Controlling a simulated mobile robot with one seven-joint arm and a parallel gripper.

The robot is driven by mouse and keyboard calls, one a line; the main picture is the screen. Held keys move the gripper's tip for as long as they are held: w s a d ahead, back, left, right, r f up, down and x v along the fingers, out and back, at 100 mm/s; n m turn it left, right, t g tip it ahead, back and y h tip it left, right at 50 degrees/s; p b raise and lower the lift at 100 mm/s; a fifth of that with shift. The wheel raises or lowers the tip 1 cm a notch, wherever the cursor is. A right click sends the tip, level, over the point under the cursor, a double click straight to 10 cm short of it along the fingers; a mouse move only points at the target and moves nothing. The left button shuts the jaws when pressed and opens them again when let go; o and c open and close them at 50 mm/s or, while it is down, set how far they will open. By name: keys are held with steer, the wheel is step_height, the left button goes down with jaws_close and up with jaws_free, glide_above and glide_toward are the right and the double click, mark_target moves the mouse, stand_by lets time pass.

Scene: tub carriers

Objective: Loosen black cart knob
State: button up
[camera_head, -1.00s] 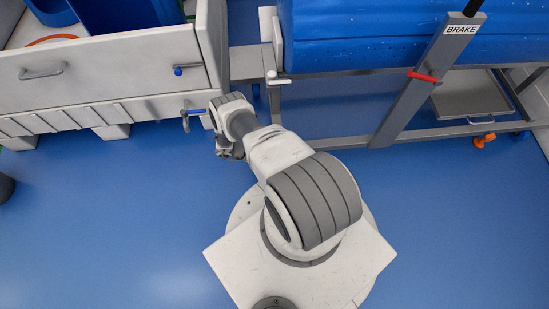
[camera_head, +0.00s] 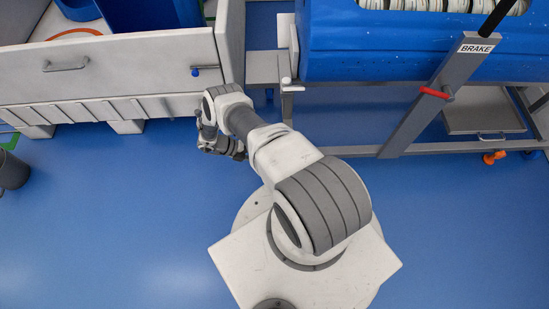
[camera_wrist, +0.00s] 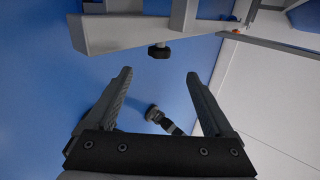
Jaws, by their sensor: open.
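In the wrist view a black knob (camera_wrist: 158,50) sticks out from under a light grey frame part (camera_wrist: 140,32). It lies ahead of my gripper (camera_wrist: 159,73), roughly centred between the two fingers and beyond their tips. My gripper is open and empty, and neither finger touches the knob. In the head view my gripper (camera_head: 200,130) is low beside the front of the white bin; its fingers are small and partly hidden by my wrist. I cannot make out the black knob in the head view.
A white bin (camera_head: 120,75) with a blue knob (camera_head: 195,71) stands left. A grey cart frame (camera_head: 400,140) carries a blue tub (camera_head: 370,50), a BRAKE lever (camera_head: 470,60) and a red handle (camera_head: 436,93). A dark round part (camera_wrist: 152,114) shows below the fingertips. Blue floor is free in front.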

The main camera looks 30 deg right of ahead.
steer(key=v, duration=0.6)
stand_by(0.5)
